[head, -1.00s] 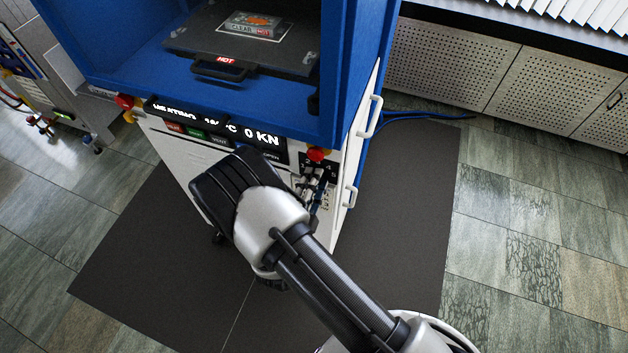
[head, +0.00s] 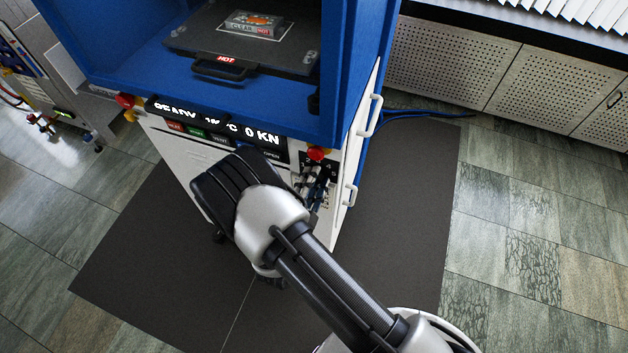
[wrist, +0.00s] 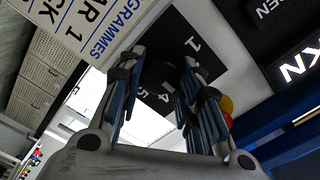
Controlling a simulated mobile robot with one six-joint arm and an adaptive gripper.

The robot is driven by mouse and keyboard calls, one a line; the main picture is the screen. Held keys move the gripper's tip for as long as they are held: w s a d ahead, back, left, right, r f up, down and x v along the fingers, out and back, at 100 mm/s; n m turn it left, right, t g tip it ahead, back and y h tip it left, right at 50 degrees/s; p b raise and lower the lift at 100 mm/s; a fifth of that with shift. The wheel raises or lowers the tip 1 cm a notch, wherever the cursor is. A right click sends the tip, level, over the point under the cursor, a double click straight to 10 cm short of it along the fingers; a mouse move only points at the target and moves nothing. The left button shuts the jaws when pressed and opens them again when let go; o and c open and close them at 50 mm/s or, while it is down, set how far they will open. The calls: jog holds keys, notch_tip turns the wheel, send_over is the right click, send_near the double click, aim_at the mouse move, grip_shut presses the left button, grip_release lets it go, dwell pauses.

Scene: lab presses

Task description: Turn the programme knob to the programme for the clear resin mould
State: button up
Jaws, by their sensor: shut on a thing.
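My gripper (wrist: 160,85) is shut on the dark programme knob (wrist: 158,74) on the press front, with one blue-padded finger on each side. In the head view my gripper (head: 314,190) reaches the panel below a red button.
A white programmes card (wrist: 85,25) is partly legible beside the dial. The press display (head: 225,122) reads READY and 0 KN. A red button (head: 318,153) sits just above my gripper. White door handles (head: 350,195) stick out at the press's right side.

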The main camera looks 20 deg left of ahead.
jog(key=o, duration=1.1)
jog(key=s, duration=0.8)
jog(key=s+a, duration=0.1)
jog(key=s, duration=0.3)
jog(key=shift+d, duration=0.1)
